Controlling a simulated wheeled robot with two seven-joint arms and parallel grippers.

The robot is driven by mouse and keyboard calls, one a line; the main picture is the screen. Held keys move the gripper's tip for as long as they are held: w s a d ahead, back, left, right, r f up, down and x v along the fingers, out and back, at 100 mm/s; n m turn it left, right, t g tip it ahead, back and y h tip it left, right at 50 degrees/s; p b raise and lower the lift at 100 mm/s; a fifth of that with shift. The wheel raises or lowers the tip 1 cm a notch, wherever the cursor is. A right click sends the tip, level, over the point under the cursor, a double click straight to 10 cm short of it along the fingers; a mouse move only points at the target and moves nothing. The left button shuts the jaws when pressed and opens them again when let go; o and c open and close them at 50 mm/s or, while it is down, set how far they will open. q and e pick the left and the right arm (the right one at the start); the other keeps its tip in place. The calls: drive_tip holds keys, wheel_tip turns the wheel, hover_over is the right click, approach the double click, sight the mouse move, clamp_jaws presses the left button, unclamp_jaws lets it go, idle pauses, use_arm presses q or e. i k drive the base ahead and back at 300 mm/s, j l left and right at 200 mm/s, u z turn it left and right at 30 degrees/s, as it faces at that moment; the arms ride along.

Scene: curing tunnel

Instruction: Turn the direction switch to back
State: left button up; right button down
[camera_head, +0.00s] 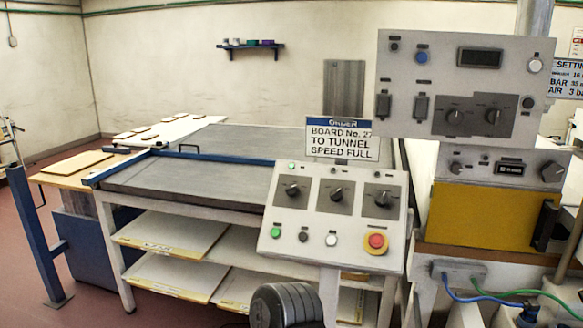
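A tilted light-grey control panel (328,250) stands at the front, right of the middle. It carries three black rotary switches on dark plates: a left one (293,190), a middle one (336,194) and a right one (383,199). Their labels are too small to read, so I cannot tell which is the direction switch or how it is set. Below them are a green button (276,232), a black one (303,236), a white one (331,240) and a red emergency stop (376,242) on yellow. Neither gripper shows.
A black ribbed part (287,305), possibly mine, shows below the panel. An order sign (341,140) stands behind it. A larger grey panel (455,60) with knobs hangs upper right, above a yellow cabinet (480,215). A conveyor table (190,182) with shelves extends left.

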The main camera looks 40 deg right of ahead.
sight(336, 195)
drive_tip(key=l+z, duration=0.2)
drive_tip(key=l, duration=0.2)
drive_tip(key=i+l+z, duration=0.2)
drive_tip(key=l, duration=0.2)
drive_tip(key=l+z, duration=0.25)
drive_tip(key=i+l+z, duration=0.2)
drive_tip(key=l, duration=0.25)
